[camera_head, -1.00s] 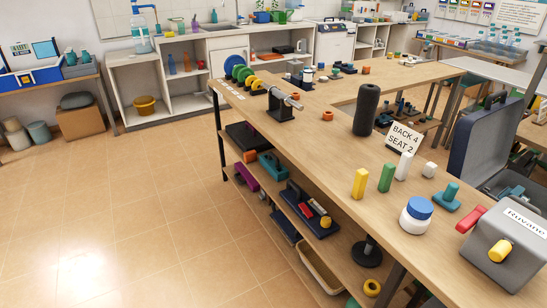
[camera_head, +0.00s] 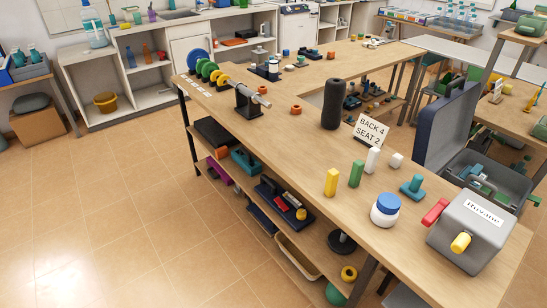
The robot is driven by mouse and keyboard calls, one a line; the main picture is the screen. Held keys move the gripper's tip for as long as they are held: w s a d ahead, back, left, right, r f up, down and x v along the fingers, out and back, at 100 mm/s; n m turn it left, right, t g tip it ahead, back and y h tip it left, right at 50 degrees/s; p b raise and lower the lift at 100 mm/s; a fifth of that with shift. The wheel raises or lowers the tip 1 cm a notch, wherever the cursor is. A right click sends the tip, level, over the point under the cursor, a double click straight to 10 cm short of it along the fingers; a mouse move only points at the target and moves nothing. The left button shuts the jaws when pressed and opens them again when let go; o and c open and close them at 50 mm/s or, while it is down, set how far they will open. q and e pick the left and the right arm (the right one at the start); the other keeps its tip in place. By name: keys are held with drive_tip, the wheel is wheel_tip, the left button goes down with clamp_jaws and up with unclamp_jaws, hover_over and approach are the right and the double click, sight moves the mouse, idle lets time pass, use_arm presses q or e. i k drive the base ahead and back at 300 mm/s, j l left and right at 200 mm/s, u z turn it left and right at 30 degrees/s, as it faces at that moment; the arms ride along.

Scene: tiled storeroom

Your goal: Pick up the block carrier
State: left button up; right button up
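A dark blue carrier (camera_head: 268,191) with red and yellow blocks in it sits on the lower shelf of the long wooden bench, below the bench top. It looks most like the block carrier, but I cannot be sure. A red block (camera_head: 282,203) and a yellow-orange piece (camera_head: 301,214) show on it. A teal carrier-like box (camera_head: 245,161) lies further back on the shelf. Neither of my grippers is in view.
The bench top (camera_head: 290,150) holds a black cylinder (camera_head: 333,104), a sign (camera_head: 370,131), yellow and green blocks, a blue-lidded jar (camera_head: 385,211) and a grey box (camera_head: 470,231). The tiled floor (camera_head: 100,210) left of the bench is clear.

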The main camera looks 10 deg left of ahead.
sight(244, 158)
drive_tip(key=i+j+z, duration=0.15)
drive_tip(key=j, duration=0.2)
drive_tip(key=i+j+z, duration=0.15)
drive_tip(key=j, duration=0.2)
drive_tip(key=i+j+z, duration=0.15)
drive_tip(key=j, duration=0.25)
drive_tip(key=i+j+z, duration=0.1)
drive_tip(key=j, duration=0.3)
drive_tip(key=i+j+z, duration=0.15)
drive_tip(key=j, duration=0.25)
